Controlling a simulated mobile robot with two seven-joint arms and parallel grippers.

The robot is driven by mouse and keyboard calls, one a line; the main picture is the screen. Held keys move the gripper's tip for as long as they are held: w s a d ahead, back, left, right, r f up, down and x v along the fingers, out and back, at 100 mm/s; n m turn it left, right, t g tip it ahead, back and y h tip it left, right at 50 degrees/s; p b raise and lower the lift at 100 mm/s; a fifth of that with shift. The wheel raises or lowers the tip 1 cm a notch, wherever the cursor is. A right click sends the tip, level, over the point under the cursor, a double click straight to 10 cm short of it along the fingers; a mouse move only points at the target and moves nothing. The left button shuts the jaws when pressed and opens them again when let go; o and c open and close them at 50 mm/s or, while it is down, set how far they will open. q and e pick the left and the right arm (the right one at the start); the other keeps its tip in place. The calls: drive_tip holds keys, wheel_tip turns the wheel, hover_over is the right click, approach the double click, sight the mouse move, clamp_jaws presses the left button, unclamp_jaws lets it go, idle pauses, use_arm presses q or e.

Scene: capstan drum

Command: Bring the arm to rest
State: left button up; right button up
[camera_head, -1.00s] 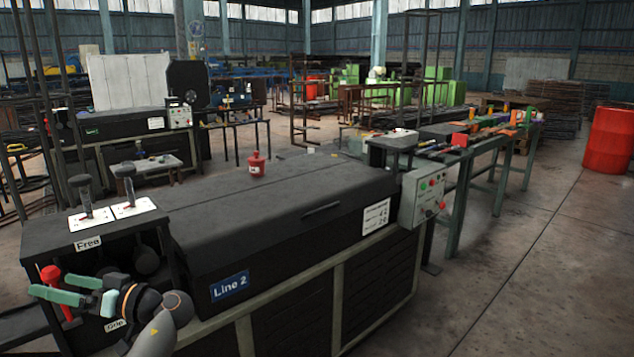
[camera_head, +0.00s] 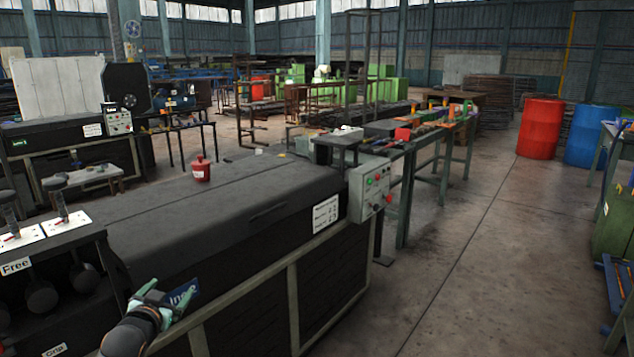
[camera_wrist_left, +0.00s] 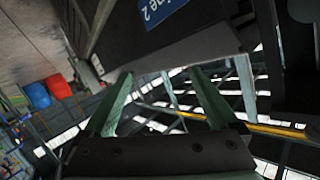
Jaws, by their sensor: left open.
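My left gripper (camera_head: 168,291) is in front of the long black Line 2 machine (camera_head: 240,215), at its left end. Its two green fingers are apart, with nothing between them. The gripper partly covers the blue Line 2 sign (camera_head: 183,297). In the left wrist view the open fingers (camera_wrist_left: 160,76) point toward the machine's dark side, and the blue sign (camera_wrist_left: 160,10) shows beyond them. My right gripper is in neither view.
Black-handled levers (camera_head: 62,206) on white plates stand left of the gripper, above a "Free" label (camera_head: 16,266). A red canister (camera_head: 201,169) sits on the machine top. A control box (camera_head: 370,188) is at its right end. Open floor (camera_head: 460,270) lies to the right.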

use_arm(q)
drive_tip(key=s+d+f+m+g+h, duration=0.1)
drive_tip(key=s+d+f+g+h, duration=0.1)
drive_tip(key=s+d+f, duration=0.75)
drive_tip(key=s+d+f+g+h, duration=0.2)
drive_tip(key=s+d+f, duration=0.4)
drive_tip(key=s+f, duration=0.65)
drive_tip(key=s+d+r+g+h, duration=0.1)
drive_tip(key=s+d, duration=0.2)
drive_tip(key=s, duration=0.5)
drive_tip(key=s+d+g, duration=0.1)
drive_tip(key=s+d, duration=0.1)
drive_tip(key=s, duration=0.6)
wheel_tip(320, 180, up, 13)
drive_tip(key=a+n+p, duration=0.1)
drive_tip(key=a+p, duration=0.1)
drive_tip(key=p, duration=1.6)
drive_tip(key=shift+s+a+t+y, duration=0.3)
drive_tip(key=shift+s+a+y, duration=0.1)
drive_tip(key=shift+s, duration=0.05)
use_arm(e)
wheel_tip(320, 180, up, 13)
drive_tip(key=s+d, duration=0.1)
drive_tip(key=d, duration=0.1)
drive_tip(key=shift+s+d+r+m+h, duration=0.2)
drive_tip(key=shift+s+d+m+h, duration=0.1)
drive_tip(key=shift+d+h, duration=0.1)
